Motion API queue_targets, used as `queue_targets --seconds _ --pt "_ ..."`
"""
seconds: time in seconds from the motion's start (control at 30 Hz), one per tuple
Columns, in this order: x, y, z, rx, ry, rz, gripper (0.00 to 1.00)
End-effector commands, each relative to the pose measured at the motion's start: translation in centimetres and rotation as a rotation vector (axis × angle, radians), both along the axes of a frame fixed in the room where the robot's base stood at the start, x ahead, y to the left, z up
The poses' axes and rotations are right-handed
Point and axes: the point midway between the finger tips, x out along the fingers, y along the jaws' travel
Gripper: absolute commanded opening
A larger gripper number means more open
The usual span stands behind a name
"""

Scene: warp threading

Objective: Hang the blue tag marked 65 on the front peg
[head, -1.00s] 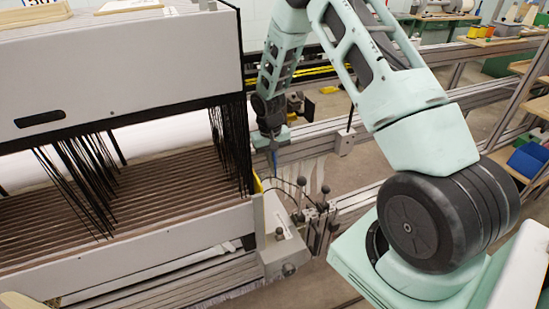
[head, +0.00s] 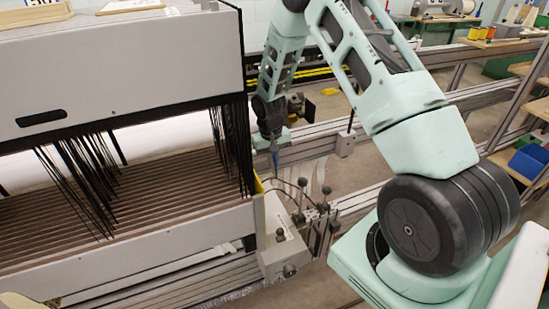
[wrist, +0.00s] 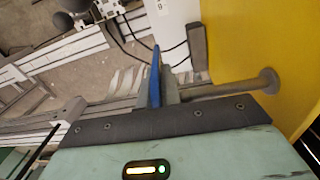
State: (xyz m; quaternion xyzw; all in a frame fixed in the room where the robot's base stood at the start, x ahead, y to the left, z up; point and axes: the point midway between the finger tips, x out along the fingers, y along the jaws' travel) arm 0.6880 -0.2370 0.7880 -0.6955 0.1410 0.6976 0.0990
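My gripper (head: 273,148) is at the right end of the loom, beyond the grey end block. In the wrist view the gripper (wrist: 156,88) is shut on a thin blue tag (wrist: 155,78), seen edge-on, so its number does not show. The tag also shows as a small blue sliver in the head view (head: 275,162). A grey peg (wrist: 225,88) with a round flange stands out from a yellow panel (wrist: 250,35) to the right of the tag. The peg's left end runs close to the fingers. I cannot tell whether the tag touches it.
The grey end block (head: 285,240) with black knobs and cables stands close in front of my gripper. Dark hanging cords (head: 235,140) are at left. Metal rails (head: 365,200) run behind and to the right. A yellow panel fills the wrist view's right side.

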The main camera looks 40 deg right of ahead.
Motion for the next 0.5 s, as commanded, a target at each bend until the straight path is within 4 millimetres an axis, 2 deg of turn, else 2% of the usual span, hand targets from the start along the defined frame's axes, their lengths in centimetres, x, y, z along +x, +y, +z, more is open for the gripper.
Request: queue_targets --seconds 0.03,0.17,0.23,0.5 --pt "1.0 5.6 -0.6 0.069 -0.019 0.063 0.24" --pt "1.0 5.4 0.4 0.065 -0.018 0.06 0.24" --pt "1.0 5.1 1.6 0.061 -0.021 0.058 0.24" --pt "1.0 3.6 8.4 0.038 -0.031 0.039 0.24"
